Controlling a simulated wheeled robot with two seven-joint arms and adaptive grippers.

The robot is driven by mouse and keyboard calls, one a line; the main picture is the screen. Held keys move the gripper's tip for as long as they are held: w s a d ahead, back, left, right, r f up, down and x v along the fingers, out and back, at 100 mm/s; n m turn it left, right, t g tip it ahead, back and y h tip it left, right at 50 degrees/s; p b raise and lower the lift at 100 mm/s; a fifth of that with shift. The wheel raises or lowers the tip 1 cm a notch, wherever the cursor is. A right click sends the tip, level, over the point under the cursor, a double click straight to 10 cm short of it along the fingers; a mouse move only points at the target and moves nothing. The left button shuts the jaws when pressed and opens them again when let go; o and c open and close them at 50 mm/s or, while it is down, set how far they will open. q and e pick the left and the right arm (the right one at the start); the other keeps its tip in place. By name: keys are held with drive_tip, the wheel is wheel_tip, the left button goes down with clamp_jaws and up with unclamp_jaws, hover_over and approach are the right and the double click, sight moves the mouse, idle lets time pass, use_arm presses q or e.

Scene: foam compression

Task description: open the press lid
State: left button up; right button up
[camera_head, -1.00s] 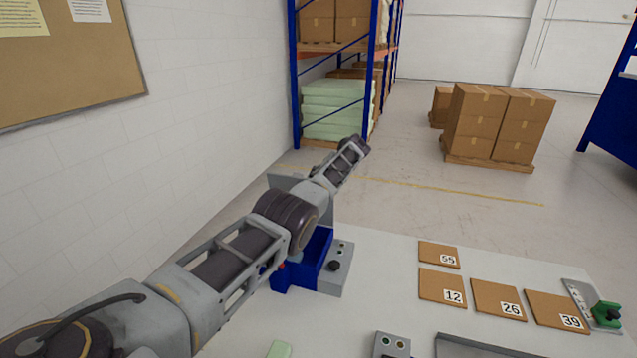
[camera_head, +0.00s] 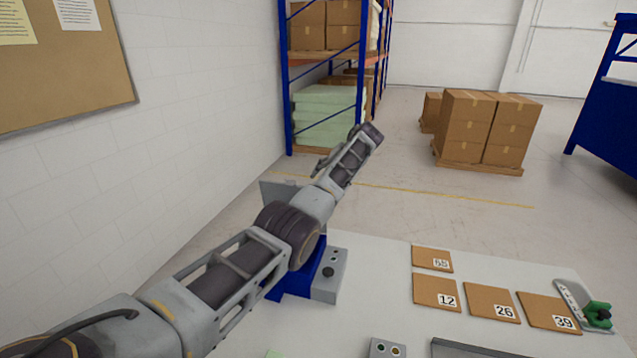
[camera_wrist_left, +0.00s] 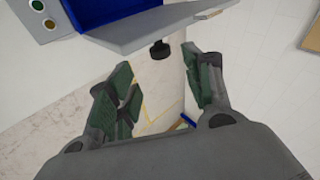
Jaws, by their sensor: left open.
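The press has a blue body (camera_head: 288,291) and a grey control panel (camera_head: 327,280) on the far left of the table, partly behind my left arm. Its grey lid (camera_head: 277,191) stands raised at the back. The left wrist view shows the lid (camera_wrist_left: 165,28) at the top, with a black knob (camera_wrist_left: 159,50) on it and the blue press interior (camera_wrist_left: 105,10) beyond. My left gripper (camera_wrist_left: 158,85) is open and empty, with green-padded fingers below the knob, apart from it. In the head view its fingertips cannot be made out. My right gripper is not in view.
Numbered brown sheets (camera_head: 436,291) lie on the pale table (camera_head: 375,270). The white wall (camera_head: 180,150) runs close on the left. Open floor lies behind the table, with stacked boxes (camera_head: 480,130) farther back.

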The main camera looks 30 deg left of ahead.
use_arm(q)
drive_tip(key=shift+v, duration=1.3)
